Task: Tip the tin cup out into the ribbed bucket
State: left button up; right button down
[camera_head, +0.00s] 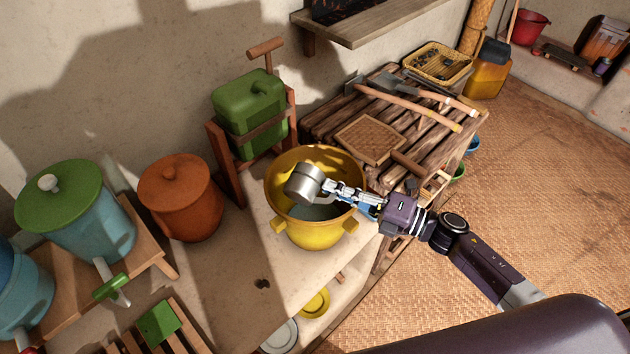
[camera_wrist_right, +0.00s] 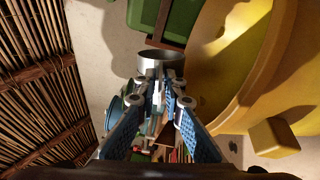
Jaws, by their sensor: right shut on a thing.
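The tin cup (camera_head: 304,183) is a small grey metal cylinder. My right gripper (camera_head: 334,189) is shut on it and holds it over the mouth of the yellow bucket (camera_head: 313,234). The cup looks tilted in the head view; I cannot tell what is inside it. In the right wrist view the cup (camera_wrist_right: 162,57) sits beyond the fingertips of the right gripper (camera_wrist_right: 160,85), with the yellow bucket (camera_wrist_right: 232,75) filling the right side. The bucket stands upright and has block-like lugs; a grey-blue patch shows low inside it. My left gripper is not in view.
A green canister (camera_head: 248,105) in a wooden stand is behind the bucket. An orange lidded pot (camera_head: 180,197) and a blue pot with green lid (camera_head: 85,220) stand left. A slatted wooden table (camera_head: 325,122) with tools is at the back right. The counter left of the bucket is clear.

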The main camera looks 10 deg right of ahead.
aim_at(303, 191)
jog(key=shift+s+a+f+n, duration=0.25)
jog(key=shift+s+a+n, duration=0.3)
jog(key=shift+s+n, duration=0.35)
jog(key=shift+r, duration=0.25)
jog(key=shift+a+r+n, duration=0.1)
jog(key=shift+r+n, duration=0.1)
jog(key=shift+n, duration=0.3)
jog(key=shift+s+f+n+b, duration=0.1)
jog(key=shift+f+n+b, duration=0.5)
jog(key=shift+b, duration=0.55)
jog(key=shift+a+r+n+b, duration=0.1)
jog(key=shift+r+n+b, duration=0.15)
jog(key=shift+n+b, duration=0.25)
jog(key=s+r+n, duration=0.1)
jog(key=n, duration=0.1)
jog(key=a+r+n+b, duration=0.1)
jog(key=n, duration=0.1)
jog(key=shift+s+a+r, duration=0.15)
jog(key=shift+s, duration=0.25)
jog(key=shift+s+a+n+b, duration=0.55)
jog(key=shift+n+b, duration=0.3)
jog(key=shift+n, duration=0.2)
jog(key=shift+s+a+n+b, duration=0.4)
jog(key=shift+s+n+b, duration=0.4)
jog(key=shift+n, duration=0.3)
jog(key=shift+s+a+n+b, duration=0.5)
jog(key=shift+n+b, duration=0.4)
jog(key=shift+n, duration=0.15)
